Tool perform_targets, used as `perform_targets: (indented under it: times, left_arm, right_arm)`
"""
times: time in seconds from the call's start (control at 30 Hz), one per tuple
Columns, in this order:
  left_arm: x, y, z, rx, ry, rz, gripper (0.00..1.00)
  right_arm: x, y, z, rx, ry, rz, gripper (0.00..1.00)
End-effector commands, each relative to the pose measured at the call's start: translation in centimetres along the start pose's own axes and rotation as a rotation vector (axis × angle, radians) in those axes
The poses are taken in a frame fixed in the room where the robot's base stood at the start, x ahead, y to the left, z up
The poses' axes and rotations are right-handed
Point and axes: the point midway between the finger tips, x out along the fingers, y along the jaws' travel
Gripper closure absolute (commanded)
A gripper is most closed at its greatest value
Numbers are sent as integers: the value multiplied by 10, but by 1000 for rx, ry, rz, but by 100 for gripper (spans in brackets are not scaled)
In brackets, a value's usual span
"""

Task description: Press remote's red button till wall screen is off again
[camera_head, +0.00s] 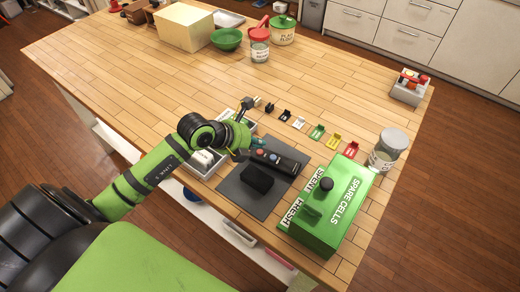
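A black remote (276,161) lies on a dark grey mat (236,190) at the table's front. A reddish button and a blue button show near its left end. My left gripper (254,142) is at that left end, close above or touching it; I cannot tell which. A black block (257,180) sits on the mat in front of the remote. The wall screen and my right gripper are not in view.
A grey tray (203,164) is left of the mat. Several coloured clips (316,132) line up behind the remote. The table's middle is clear.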

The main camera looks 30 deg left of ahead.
Motion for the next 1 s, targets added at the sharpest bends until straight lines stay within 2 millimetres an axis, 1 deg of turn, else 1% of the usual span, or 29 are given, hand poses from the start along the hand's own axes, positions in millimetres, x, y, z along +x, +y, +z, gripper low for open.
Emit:
perform_targets:
  times: [0.03, 0.2, 0.53, 0.63, 1.0]
  left_arm:
    - [-4, -4, 4, 0, -1, -1, 100]
    - [-17, -12, 13, 0, -1, -1, 100]
    - [-40, -29, 29, 0, -2, -1, 100]
    - [-42, -30, 30, 0, -1, -1, 100]
    - [-40, -29, 30, 0, -1, 0, 100]
  right_arm:
    - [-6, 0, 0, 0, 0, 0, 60]
    - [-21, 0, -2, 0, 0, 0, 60]
    - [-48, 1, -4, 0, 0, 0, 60]
    - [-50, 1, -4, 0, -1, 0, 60]
    - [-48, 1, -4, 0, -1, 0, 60]
